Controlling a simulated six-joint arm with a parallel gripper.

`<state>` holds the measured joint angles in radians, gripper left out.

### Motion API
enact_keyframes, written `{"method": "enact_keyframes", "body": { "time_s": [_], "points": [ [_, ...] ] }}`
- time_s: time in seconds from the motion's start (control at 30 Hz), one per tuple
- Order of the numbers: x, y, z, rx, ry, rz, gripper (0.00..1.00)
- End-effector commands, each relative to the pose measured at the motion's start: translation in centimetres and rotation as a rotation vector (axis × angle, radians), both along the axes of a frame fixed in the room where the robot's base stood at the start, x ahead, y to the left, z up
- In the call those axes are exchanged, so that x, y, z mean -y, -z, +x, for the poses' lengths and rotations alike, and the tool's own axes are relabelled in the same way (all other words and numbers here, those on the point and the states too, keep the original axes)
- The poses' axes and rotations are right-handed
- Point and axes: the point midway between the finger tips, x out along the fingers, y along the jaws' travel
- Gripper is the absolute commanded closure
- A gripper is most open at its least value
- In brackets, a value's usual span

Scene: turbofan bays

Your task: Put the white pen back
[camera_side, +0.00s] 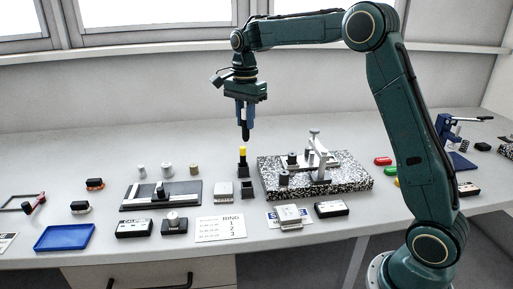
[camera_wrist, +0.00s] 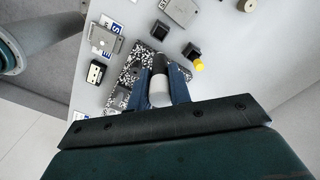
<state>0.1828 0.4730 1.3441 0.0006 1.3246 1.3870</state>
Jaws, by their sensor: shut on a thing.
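My gripper (camera_side: 246,122) is in the air above the bench, its blue fingers pointing down. It is shut on the white pen (camera_wrist: 158,92), whose pale end shows between the fingers in the wrist view. In the side view a dark lower part hangs upright below the fingertips, and the rest is mostly hidden. Below it, a black holder (camera_side: 242,167) has a yellow-topped pen (camera_side: 242,151) standing in it. A second black square holder (camera_side: 247,188) stands just in front and looks empty. The pen is apart from both holders.
A speckled stone plate (camera_side: 350,182) with a stand is right of the holders. A small grey block (camera_side: 223,190) and a dark plate with a rail (camera_side: 135,196) are to the left. A white card (camera_side: 220,229) lies in front. A blue tray (camera_side: 64,238) is at far left.

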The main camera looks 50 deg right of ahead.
Motion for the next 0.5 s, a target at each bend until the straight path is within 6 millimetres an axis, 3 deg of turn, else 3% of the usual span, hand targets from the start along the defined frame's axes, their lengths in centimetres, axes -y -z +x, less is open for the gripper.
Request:
{"method": "enact_keyframes", "body": {
  "time_s": [0.5],
  "points": [
    [0.0, 9.8, -0.1, -0.004, 0.0, 0.001, 1.0]
  ]
}}
